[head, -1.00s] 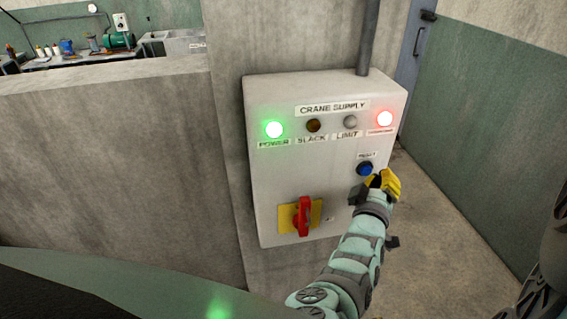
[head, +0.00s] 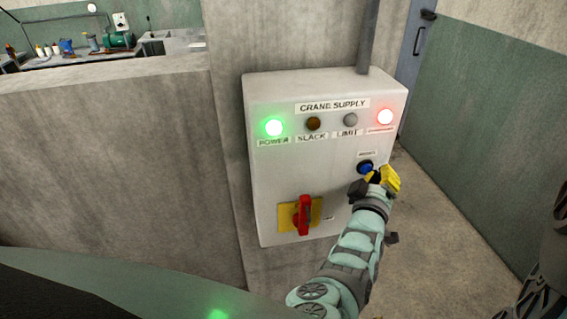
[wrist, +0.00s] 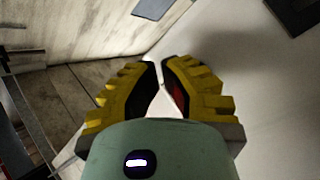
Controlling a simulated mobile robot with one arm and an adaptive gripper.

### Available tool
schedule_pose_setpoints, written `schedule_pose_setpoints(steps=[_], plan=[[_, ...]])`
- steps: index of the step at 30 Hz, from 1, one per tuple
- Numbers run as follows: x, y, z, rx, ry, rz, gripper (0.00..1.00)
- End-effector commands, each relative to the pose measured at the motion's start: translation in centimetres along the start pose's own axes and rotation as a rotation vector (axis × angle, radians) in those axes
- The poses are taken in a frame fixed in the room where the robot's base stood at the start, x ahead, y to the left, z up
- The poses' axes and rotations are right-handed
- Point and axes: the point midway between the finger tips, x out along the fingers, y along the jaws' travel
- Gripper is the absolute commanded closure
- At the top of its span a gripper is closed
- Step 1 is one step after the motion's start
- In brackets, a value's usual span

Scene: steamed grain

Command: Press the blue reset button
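The blue reset button (head: 365,167) is on the right side of the white crane supply box (head: 270,185), under a small label. My gripper (head: 375,179) is just below and to the right of the button in the head view. Its yellow finger overlaps or lies close to the button's lower edge; I cannot tell whether it touches. In the wrist view my gripper (wrist: 159,64) has its fingertips nearly together, with a thin gap and nothing between them. The button is not visible in the wrist view.
A red rotary switch (head: 303,215) on a yellow plate is at the lower middle of the box. The green power lamp (head: 274,127) and a red lamp (head: 385,117) are lit. A concrete wall (head: 110,165) is to the left. Open floor (head: 440,230) is to the right.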

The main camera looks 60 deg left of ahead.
Motion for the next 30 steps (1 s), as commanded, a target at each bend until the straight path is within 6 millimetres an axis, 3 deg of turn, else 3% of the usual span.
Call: schedule_pose_setpoints(steps=[30], plan=[[0.55, -0.61, -0.49, 0.001, 0.004, -0.005, 1.0]])
